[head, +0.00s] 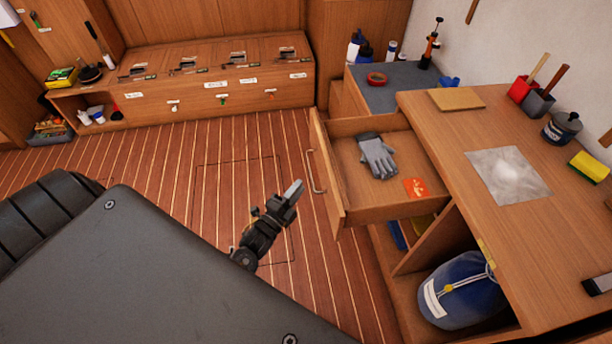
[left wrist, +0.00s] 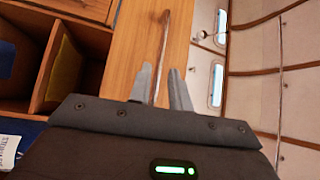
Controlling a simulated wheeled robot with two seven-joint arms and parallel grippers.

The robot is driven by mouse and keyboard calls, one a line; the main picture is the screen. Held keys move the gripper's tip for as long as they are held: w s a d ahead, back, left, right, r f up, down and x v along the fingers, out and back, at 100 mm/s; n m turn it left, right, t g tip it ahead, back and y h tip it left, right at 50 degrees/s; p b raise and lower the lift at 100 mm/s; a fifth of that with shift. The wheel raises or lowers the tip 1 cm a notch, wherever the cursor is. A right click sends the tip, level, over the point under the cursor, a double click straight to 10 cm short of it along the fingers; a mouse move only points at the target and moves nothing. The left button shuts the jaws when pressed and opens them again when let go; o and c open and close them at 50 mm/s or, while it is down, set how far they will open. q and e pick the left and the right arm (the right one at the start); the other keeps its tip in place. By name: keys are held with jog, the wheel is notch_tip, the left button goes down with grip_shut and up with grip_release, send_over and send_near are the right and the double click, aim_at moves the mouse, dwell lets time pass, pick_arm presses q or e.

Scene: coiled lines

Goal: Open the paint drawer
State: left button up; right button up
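A wooden drawer (head: 337,192) stands pulled out from the right-hand bench in the head view. Grey gloves (head: 377,156) and an orange-red card (head: 415,187) lie in it. Any label on its front is hidden, so I cannot tell whether it is the paint drawer. Its bar handle (head: 315,172) shows on the front, and also in the left wrist view (left wrist: 162,48). My left gripper (head: 295,189) is just left of the handle, apart from it. In the left wrist view its fingers (left wrist: 161,85) are spread, with the bar in line between them. My right gripper is out of view.
Below the drawer, open shelves hold a blue bag (head: 458,290). The bench top (head: 440,135) carries pots, a sponge and a pale sheet. A low cabinet (head: 210,85) with small hooks stands at the back. The striped floor (head: 200,165) between is clear.

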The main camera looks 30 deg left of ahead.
pick_arm(q)
jog(key=shift+s+f, duration=0.15)
jog(key=shift+s, duration=0.65)
jog(key=shift+s+f, duration=0.1)
jog(key=shift+s, duration=0.7)
jog(key=s+a+f+n+g+y, duration=0.1)
jog(key=s+a+f+n+g, duration=0.2)
jog(key=f, duration=0.6)
jog(key=s+f+n+g, duration=0.3)
jog(key=s+f+g, duration=0.15)
jog(key=f, duration=0.45)
jog(key=s+a+f+n+g+y, duration=0.1)
jog(key=s+a+f+n+g, duration=0.25)
jog(key=f, duration=0.65)
jog(key=s+d+f+n+g, duration=0.1)
jog(key=s+d+f+g, duration=0.1)
jog(key=s, duration=0.7)
jog(key=s+d+f+n+g, duration=0.2)
jog(key=s+f, duration=0.3)
jog(key=s, duration=0.3)
jog(key=s+d+f+n+g+h, duration=0.1)
jog(key=s+d+f+n+g, duration=0.1)
jog(key=s, duration=0.7)
notch_tip(320, 180, down, 3)
jog(key=d+g, duration=0.1)
jog(key=d, duration=0.1)
jog(key=shift+s+d+r+g, duration=0.2)
jog(key=shift+s+d+g, duration=0.1)
jog(key=shift+s+d, duration=0.05)
